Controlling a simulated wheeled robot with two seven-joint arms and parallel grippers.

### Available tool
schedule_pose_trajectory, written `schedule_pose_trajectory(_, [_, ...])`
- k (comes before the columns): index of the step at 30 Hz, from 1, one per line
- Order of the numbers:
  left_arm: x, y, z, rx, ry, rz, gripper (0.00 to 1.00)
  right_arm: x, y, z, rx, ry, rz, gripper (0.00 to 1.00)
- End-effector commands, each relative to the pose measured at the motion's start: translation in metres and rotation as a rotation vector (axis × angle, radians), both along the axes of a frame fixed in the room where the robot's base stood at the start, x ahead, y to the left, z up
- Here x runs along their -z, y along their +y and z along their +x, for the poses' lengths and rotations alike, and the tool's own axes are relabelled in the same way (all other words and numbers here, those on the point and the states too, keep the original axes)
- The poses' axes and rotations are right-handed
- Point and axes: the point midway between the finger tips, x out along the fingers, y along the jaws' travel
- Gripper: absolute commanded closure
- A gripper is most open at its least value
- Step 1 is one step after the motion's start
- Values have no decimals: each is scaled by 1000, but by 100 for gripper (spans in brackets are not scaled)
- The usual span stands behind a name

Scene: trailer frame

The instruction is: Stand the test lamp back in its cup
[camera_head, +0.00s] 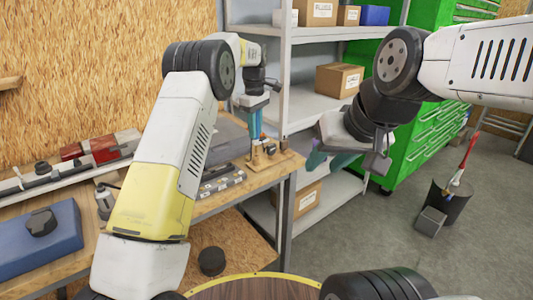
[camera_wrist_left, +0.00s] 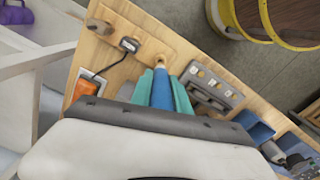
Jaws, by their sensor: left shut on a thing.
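My left gripper (camera_head: 256,132) points down over the back end of the workbench. Its teal fingers are shut on a blue handle, which I take to be the test lamp (camera_wrist_left: 160,90). In the left wrist view the handle lies between the fingertips, and its far end meets a small brass-coloured ring (camera_wrist_left: 160,61) on the wooden board. I cannot tell whether the tip is inside that ring or just above it. In the head view a small wooden stand (camera_head: 262,160) is below the gripper. My right gripper (camera_head: 328,160) hangs empty before the shelf, its fingers apart.
An orange item (camera_wrist_left: 86,88) with a black lead lies beside the ring. A grey slotted block (camera_wrist_left: 212,88) is on its other side. A blue case (camera_head: 40,240) and a red and grey tool (camera_head: 90,150) lie on the bench. Metal shelves (camera_head: 305,105) stand behind.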

Motion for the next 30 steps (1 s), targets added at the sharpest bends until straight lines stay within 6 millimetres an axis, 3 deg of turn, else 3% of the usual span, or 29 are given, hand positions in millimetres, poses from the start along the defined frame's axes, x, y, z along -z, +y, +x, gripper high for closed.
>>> schedule_pose_trajectory(30, [11,0,0,0,-1,-1,95,0,0,0,0,0,0,64])
